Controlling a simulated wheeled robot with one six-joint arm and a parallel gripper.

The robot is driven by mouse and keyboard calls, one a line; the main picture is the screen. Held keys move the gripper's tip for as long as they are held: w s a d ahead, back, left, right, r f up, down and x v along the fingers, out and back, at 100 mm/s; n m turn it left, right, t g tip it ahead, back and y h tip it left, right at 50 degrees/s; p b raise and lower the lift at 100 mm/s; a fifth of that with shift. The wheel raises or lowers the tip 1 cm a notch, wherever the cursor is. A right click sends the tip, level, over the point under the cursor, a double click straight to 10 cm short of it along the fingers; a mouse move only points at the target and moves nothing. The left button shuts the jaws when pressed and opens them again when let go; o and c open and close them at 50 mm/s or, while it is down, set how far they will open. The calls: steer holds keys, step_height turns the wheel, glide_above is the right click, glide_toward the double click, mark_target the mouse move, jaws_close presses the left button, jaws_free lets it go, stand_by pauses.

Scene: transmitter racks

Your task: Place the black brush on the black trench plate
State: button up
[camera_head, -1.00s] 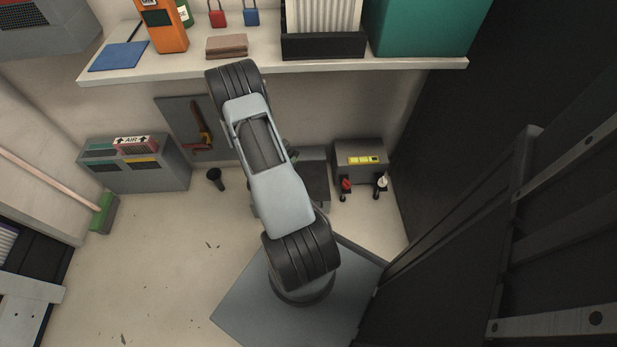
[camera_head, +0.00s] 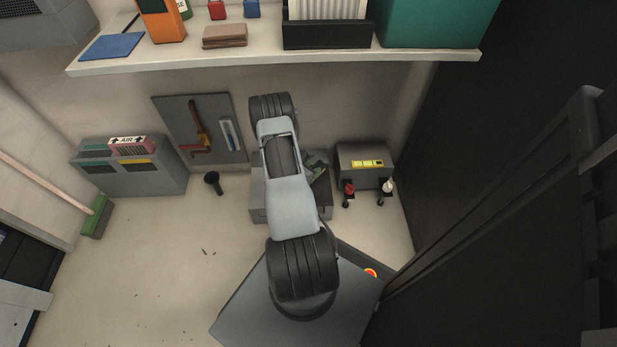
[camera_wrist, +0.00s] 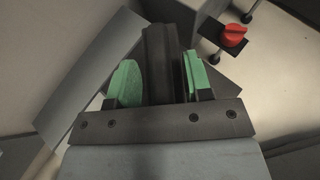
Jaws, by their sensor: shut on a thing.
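My gripper (camera_wrist: 160,85) is shut, its two green pads on either side of a long black object, which I take to be the black brush (camera_wrist: 162,50). The brush runs away from the wrist between the pads. In the head view my gripper (camera_head: 317,168) is partly hidden behind my arm, above the grey box and left of the unit with knobs. The brush cannot be made out clearly there. I cannot pick out the black trench plate with certainty in either view.
A grey box (camera_head: 258,205) stands behind my arm. A grey unit (camera_head: 362,155) with red and white knobs is to its right; its red knob (camera_wrist: 233,35) shows close by in the wrist view. A small black object (camera_head: 213,183) stands on the floor. The shelf (camera_head: 270,62) overhangs behind.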

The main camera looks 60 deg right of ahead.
steer(key=shift+w+d+f+b, duration=0.3)
steer(key=shift+w+f, duration=0.1)
steer(key=shift+f, duration=0.2)
steer(key=shift+w+d+f+b, duration=0.3)
steer(key=shift+w+f, duration=0.1)
steer(key=shift+f, duration=0.2)
steer(key=shift+w+d+f+b, duration=0.3)
steer(key=shift+w+f, duration=0.1)
steer(key=shift+f, duration=0.2)
steer(key=shift+w+d+f+b, duration=0.1)
steer(key=shift+f+b, duration=0.5)
steer(key=shift+f, duration=0.95)
steer(key=shift+f, duration=0.2)
steer(key=o, duration=0.9)
steer(key=shift+o, duration=0.2)
steer(key=shift+r, duration=0.1)
